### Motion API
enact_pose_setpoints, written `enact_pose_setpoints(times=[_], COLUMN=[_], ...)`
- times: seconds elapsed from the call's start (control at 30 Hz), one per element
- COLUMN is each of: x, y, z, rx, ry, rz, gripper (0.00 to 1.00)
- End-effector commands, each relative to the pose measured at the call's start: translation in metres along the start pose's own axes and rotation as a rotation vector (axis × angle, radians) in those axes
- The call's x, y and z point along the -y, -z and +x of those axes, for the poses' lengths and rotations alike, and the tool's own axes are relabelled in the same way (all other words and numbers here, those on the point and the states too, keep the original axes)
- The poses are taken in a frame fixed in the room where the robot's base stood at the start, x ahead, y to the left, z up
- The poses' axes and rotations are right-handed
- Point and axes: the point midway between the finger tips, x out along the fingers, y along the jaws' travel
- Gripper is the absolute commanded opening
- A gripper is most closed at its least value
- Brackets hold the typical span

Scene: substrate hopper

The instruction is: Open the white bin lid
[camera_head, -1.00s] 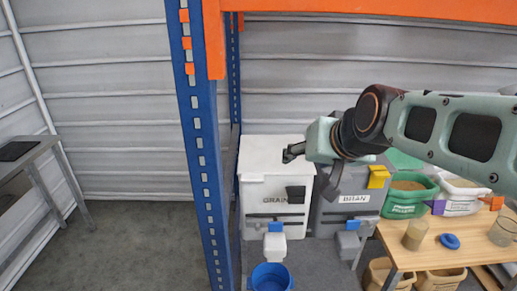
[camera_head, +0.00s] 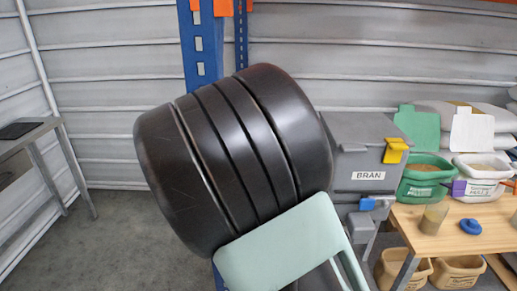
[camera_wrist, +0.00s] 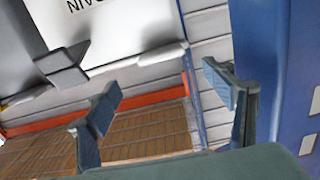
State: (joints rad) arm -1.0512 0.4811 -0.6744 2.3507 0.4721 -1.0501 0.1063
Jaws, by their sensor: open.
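My gripper (camera_wrist: 162,88) is open and empty. Its fingers stand apart from the tab, below and to the right of it in that view. In the head view my own arm hides the white bin and my gripper.
A blue rack post (camera_head: 203,50) stands behind my arm; a blue upright (camera_wrist: 290,70) fills the wrist view's right side. The grey BRAN bin (camera_head: 365,150) with a yellow tab (camera_head: 396,150) stands right of my arm. A wooden table (camera_head: 455,235) holds tubs and a jar.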

Motion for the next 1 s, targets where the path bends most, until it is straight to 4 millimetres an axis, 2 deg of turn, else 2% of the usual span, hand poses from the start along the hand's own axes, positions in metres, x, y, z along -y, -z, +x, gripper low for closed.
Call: enact_pose_setpoints(times=[0.1,0.23,0.7,0.83,1.0], x=[0.001,0.001,0.002,0.001,0.002], y=[-0.006,-0.005,-0.003,-0.002,-0.001], z=[-0.005,0.001,0.080,0.093,0.101], rx=[-0.028,-0.037,-0.034,-0.034,-0.034], ry=[0.000,0.000,0.002,0.000,0.002], rz=[-0.019,-0.021,-0.023,-0.021,-0.020], gripper=[0.75,0.75,0.75,0.75,0.75])
